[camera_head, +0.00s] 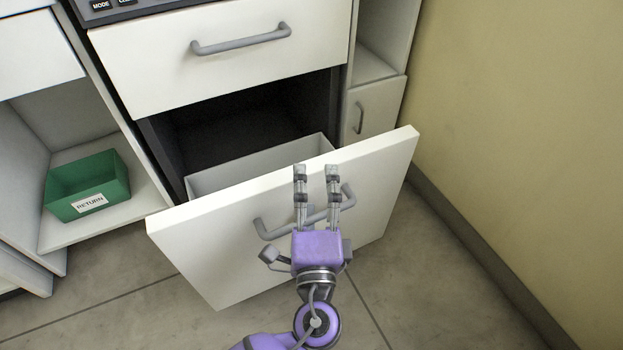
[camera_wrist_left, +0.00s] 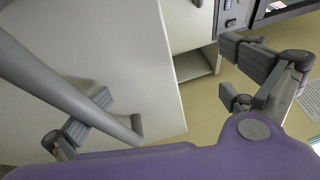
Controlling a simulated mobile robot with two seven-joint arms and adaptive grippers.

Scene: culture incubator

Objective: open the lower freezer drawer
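The lower freezer drawer (camera_head: 210,250) is pulled well out below the closed upper drawer. Its grey inner bin (camera_head: 245,168) shows behind the white front panel. The grey bar handle (camera_head: 268,232) is on that front, partly hidden by my gripper. It also crosses the left wrist view (camera_wrist_left: 62,85) close to the camera. My left gripper (camera_head: 316,172) is at the handle with its two fingers spread apart. In the left wrist view one finger (camera_wrist_left: 85,120) is beside the handle and the other is well off to the right. Contact with the handle is unclear. My right gripper is not in view.
The upper drawer (camera_head: 225,70) is closed, with its own handle. A green RETURN bin (camera_head: 88,186) sits on a low shelf at left. A small cabinet door (camera_head: 376,110) and a beige wall (camera_head: 520,130) stand at right. Floor in front is clear.

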